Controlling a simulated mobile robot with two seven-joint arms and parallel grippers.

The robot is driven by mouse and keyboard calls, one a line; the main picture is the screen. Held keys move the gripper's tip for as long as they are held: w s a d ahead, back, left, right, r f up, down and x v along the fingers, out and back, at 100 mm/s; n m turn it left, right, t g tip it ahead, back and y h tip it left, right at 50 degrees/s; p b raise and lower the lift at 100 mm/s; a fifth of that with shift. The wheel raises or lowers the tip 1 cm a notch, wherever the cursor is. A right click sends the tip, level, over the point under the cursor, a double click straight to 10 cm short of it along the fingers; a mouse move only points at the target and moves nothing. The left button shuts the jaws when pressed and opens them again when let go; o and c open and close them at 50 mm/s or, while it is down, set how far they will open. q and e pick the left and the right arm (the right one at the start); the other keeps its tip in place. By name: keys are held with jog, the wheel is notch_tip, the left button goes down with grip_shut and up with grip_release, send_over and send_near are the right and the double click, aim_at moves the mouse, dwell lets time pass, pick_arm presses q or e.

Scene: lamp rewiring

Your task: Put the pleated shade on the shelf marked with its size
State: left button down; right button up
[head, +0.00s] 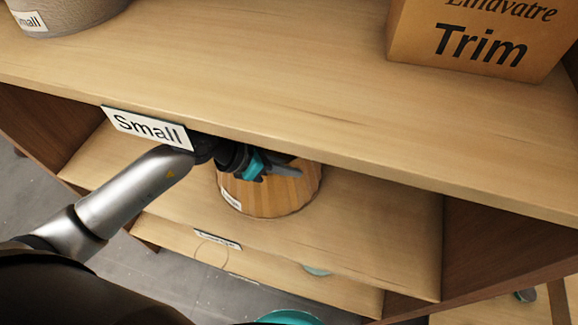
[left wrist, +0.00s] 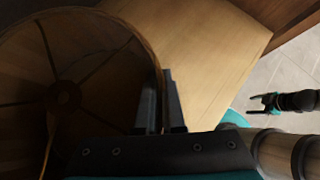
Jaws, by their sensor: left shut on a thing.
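The pleated shade (head: 268,196), tan with vertical pleats, is on the middle shelf board (head: 370,225), under the top board. It seems to rest there; any small gap is hidden. A small white tag on its side is too small to read. My left gripper (head: 272,170) is shut on its upper rim. In the left wrist view, the shade's (left wrist: 50,75) round opening fills the left side and its rim meets the fingers (left wrist: 160,103). My right gripper (left wrist: 268,102) shows small at the right of that view, its fingers apart, away from the shade.
A "Small" sign (head: 148,128) is on the top board's (head: 250,75) front edge. The middle board's edge bears a sign (head: 217,238) I cannot read. A grey shade (head: 70,12) with a partly cut-off tag and a "Trim" box (head: 480,42) stand on top. The middle board is clear right of the shade.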

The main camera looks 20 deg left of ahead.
pick_arm(q)
jog(key=c, duration=1)
grip_release()
jog(key=shift+p+v, duration=0.55)
jog(key=shift+v, duration=3.25)
